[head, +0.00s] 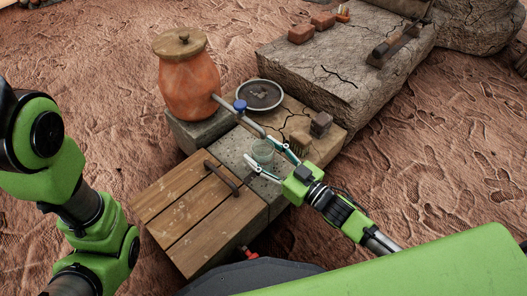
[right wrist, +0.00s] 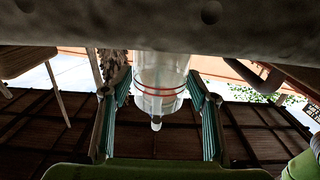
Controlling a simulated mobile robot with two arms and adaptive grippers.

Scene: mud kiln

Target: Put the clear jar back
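The clear jar (head: 263,152) stands on the grey stone block below the spout of an orange clay pot. My right gripper (head: 260,149) is open, with one finger on each side of the jar. In the right wrist view, the jar (right wrist: 160,85) shows upside down, with an orange-red band, between the teal finger pads (right wrist: 160,95). Narrow gaps show between the jar and both pads. My left arm shows at the left edge of the head view, but its gripper is not visible.
The lidded clay pot (head: 188,85) has a spout with a blue tap (head: 240,106). A dark round dish (head: 260,95) and brown blocks (head: 320,124) are behind the jar. A wooden panel (head: 187,210) with a handle lies in front. A large stone slab (head: 340,70) is behind.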

